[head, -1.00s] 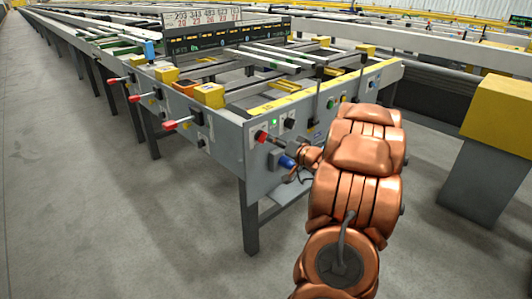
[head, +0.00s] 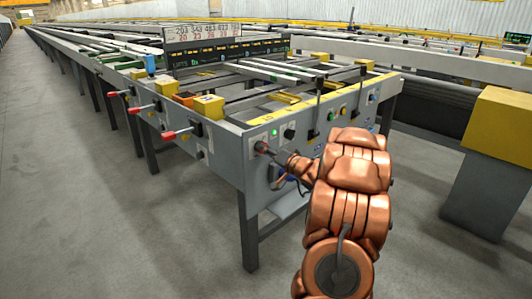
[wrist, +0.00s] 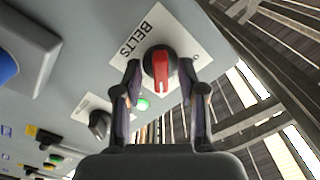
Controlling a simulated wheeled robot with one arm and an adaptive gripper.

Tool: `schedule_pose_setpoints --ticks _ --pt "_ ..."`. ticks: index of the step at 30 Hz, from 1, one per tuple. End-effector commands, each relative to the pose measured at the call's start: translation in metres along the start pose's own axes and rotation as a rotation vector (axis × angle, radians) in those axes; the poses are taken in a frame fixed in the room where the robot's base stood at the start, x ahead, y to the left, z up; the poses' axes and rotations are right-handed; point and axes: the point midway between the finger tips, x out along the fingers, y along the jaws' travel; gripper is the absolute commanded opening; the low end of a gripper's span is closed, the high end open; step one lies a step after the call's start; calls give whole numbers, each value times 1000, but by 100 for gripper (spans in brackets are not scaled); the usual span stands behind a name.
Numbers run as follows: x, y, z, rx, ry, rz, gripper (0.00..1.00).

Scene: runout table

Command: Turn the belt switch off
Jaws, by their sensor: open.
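The belt switch (wrist: 160,68) is a round black knob with a red handle on a white plate marked BELTS, in the wrist view. Its red handle points toward my gripper in that picture. My gripper (wrist: 165,90) is open, with one finger on each side of the switch. I cannot tell whether the fingers touch it. In the head view my gripper (head: 266,150) is at the front panel (head: 228,152) of the runout table, largely covering the switch. A green lamp (wrist: 143,104) is lit beside the BELTS plate; it also shows in the head view (head: 274,132).
A smaller black knob (wrist: 99,124) and a blue part (wrist: 8,68) sit on the same panel. Red-handled levers (head: 178,134) stick out along the table's left side. A yellow-topped grey post (head: 497,130) stands at right. The floor at left is clear.

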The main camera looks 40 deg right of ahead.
Motion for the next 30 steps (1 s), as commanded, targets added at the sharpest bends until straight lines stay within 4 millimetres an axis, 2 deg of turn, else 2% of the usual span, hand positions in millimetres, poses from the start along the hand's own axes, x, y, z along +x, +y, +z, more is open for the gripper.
schedule_pose_setpoints --ticks 9,21,30 --pt "3 0 0 0 0 0 41" --pt "2 0 0 0 0 0 0" --pt "2 0 0 -2 1 1 0"
